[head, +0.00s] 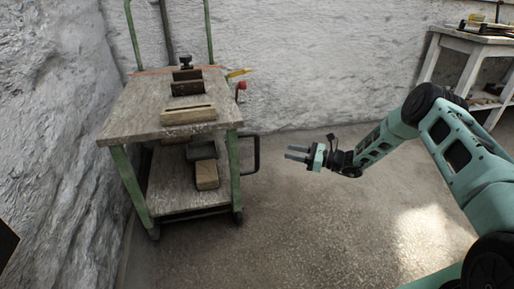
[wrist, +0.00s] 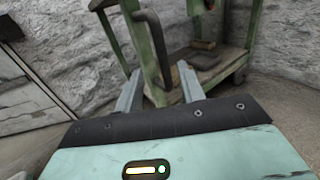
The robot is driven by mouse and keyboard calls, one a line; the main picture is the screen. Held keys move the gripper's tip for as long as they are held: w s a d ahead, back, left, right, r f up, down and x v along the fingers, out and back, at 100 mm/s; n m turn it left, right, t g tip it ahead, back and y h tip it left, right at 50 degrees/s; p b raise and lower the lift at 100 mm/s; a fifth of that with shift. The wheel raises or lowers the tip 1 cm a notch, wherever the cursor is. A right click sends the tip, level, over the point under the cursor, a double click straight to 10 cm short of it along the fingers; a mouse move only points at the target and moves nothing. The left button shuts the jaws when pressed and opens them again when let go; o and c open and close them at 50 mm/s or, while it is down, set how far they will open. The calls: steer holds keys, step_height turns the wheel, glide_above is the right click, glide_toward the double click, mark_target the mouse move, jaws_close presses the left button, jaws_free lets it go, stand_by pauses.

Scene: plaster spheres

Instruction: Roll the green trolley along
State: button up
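The green trolley (head: 137,112) stands at the left of the head view, with a worn wooden top, green legs and a lower shelf. A black bar handle (head: 257,153) sticks out from its right side; it also shows in the wrist view (wrist: 151,38), beside a green leg. My gripper (head: 288,152) is open and empty, to the right of the handle and apart from it, its fingers pointing left. In the wrist view my gripper's two spread fingers (wrist: 160,73) frame the lower handle and leg area.
Wood blocks (head: 188,115) and dark clamp-like tools lie on the trolley top, and another block (head: 207,176) on its shelf. Rough white walls (head: 320,60) stand close behind and left. A white table (head: 470,42) is at the back right. The concrete floor (head: 300,225) in front is clear.

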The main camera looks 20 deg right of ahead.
steer(key=b+x, duration=0.3)
steer(key=x, duration=1.1)
jaws_close()
steer(key=shift+s, duration=0.15)
